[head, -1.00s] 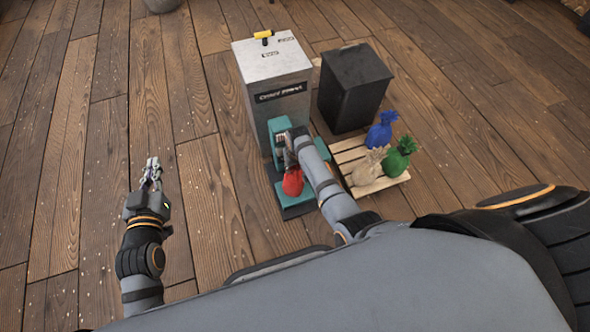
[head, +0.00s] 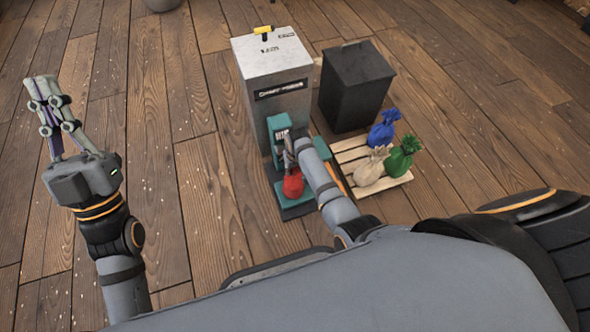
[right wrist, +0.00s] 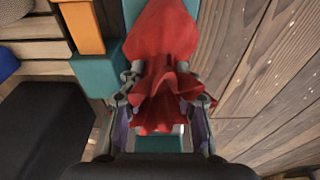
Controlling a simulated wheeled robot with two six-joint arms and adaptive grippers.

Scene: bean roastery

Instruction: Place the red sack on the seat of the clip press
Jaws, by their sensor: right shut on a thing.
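The red sack (head: 293,186) is at the front of the clip press (head: 275,85), low over its teal and dark base. I cannot tell whether it rests on the seat. My right gripper (head: 290,155) is shut on the sack's gathered neck. In the right wrist view the red sack (right wrist: 160,45) hangs between the two fingers of the right gripper (right wrist: 160,98), with teal surface around it. The sack hides most of the seat.
A black bin (head: 355,88) stands right of the press. A wooden pallet (head: 345,157) in front of it holds a blue sack (head: 384,130), a green sack (head: 403,158) and a beige sack (head: 371,168). An orange part (right wrist: 84,27) shows beside the teal. The floor at left is clear.

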